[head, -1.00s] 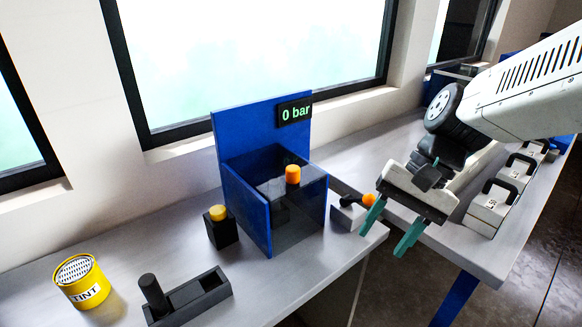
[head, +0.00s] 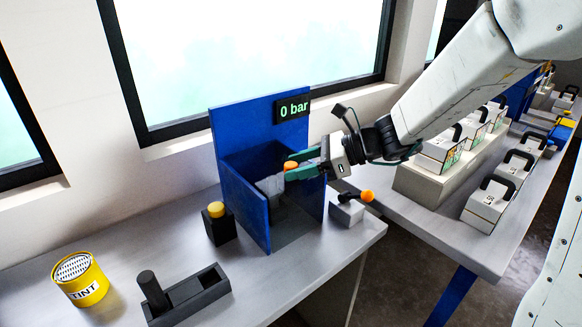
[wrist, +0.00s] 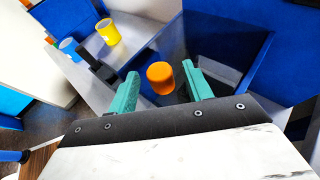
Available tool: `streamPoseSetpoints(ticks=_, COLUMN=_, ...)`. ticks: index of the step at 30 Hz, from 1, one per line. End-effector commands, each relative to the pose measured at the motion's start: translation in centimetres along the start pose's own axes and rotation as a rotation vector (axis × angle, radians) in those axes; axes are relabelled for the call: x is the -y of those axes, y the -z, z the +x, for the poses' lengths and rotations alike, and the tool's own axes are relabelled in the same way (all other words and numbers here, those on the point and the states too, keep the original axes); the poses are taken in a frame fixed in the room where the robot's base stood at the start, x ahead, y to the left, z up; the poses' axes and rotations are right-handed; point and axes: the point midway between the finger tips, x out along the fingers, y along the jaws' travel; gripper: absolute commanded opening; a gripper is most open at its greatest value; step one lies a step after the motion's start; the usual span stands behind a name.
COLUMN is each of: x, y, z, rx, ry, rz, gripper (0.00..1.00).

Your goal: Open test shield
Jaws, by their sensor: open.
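The test shield (wrist: 205,50) is a dark see-through panel on a blue-walled box (head: 247,205). An orange knob (wrist: 161,77) is on the shield. It also shows in the head view (head: 290,166), partly covered by my fingers. My gripper (wrist: 160,92) is open, with its green fingers on either side of the knob. The wrist view shows gaps between the knob and the fingers; I cannot tell whether either touches. In the head view my gripper (head: 304,170) reaches over the box from the right. The shield looks down.
A display (head: 293,109) reads 0 bar. A yellow button on a black block (head: 219,226) stands left of the box, and an orange-tipped lever (head: 350,208) stands right. A TINT can (head: 80,280) and a dark holder (head: 188,296) are at front left.

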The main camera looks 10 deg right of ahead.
Motion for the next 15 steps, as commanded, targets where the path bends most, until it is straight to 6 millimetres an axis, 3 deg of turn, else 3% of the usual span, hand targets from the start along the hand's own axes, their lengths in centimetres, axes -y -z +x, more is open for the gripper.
streamPoseSetpoints(ticks=6, x=0.0, y=0.0, z=1.9, rx=0.0, ry=0.0, rz=-0.002, gripper=0.5)
streamPoseSetpoints(ticks=14, x=0.0, y=0.0, z=2.0, rx=-0.001, ry=0.001, rz=-0.002, gripper=0.5)
streamPoseSetpoints(ticks=15, x=0.0, y=0.0, z=2.0, rx=-0.001, ry=0.001, rz=-0.002, gripper=0.42)
